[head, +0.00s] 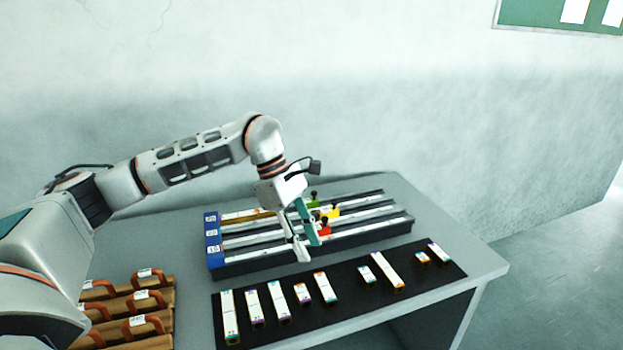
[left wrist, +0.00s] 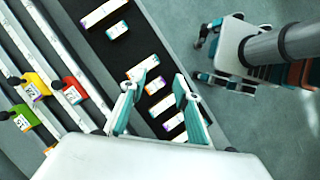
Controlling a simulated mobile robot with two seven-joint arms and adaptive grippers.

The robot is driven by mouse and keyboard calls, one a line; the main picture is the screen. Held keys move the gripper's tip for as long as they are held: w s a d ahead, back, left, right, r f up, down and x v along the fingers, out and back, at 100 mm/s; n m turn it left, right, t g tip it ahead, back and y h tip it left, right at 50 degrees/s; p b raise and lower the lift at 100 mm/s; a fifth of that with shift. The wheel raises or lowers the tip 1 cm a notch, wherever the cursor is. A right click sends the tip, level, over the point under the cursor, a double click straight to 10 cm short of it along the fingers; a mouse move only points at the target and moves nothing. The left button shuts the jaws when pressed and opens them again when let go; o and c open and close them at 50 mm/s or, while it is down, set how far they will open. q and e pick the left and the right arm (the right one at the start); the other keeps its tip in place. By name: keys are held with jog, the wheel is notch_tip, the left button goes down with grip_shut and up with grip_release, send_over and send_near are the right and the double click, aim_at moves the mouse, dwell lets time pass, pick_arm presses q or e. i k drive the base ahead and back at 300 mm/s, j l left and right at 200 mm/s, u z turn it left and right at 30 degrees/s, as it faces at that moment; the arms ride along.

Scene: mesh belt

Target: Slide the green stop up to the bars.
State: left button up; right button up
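The green stop (head: 314,204) with its black knob sits on the back rail of the rack (head: 345,236). The left wrist view shows it too (left wrist: 22,117), at the left edge. The yellow stop (head: 332,213) and the red stop (head: 324,230) sit on the rails in front of it. A bar (head: 262,213) lies at the back rail's left end, near the blue end block (head: 212,240). My gripper hides the gap between it and the green stop. My left gripper (head: 308,240) is open and empty, over the rack's front side, apart from the green stop. My right gripper is not in view.
Several loose labelled bars (head: 278,298) lie on a black mat (head: 340,308) in front of the rack. Brown blocks with orange handles (head: 144,300) stand at the front left. The table (head: 480,262) is bare at its right end.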

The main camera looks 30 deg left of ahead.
aim_at(313, 202)
jog(key=i+j, duration=0.85)
jog(key=i, duration=0.15)
